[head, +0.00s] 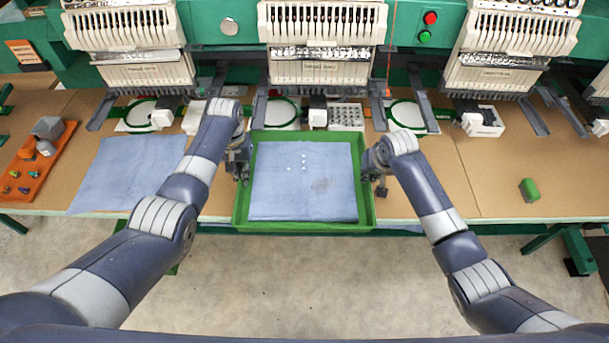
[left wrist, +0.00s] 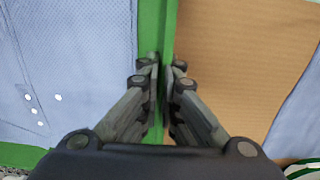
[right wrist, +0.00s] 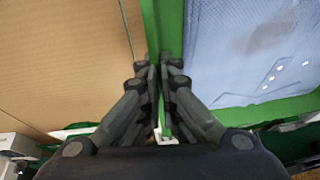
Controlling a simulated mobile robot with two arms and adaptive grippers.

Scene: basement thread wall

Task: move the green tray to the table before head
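The green tray (head: 305,228) is in the middle of the head view, at the front edge of the brown table (head: 455,185), with its front rim reaching past that edge. A blue cloth (head: 300,205) with small white dots and a grey stain lies flat in it. My left gripper (head: 240,167) is at the tray's left wall; in the left wrist view its fingers (left wrist: 166,68) are closed on both sides of the green rim. My right gripper (head: 374,170) is at the right wall, and its fingers (right wrist: 160,68) pinch that rim. I cannot tell whether the tray is lifted.
Embroidery machine heads (head: 322,60) stand along the back, with green hoops (head: 283,113) below. Another blue cloth (head: 125,170) lies left, beside an orange tray (head: 35,165) of small parts. A green block (head: 529,190) sits right. Concrete floor (head: 320,285) is in front.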

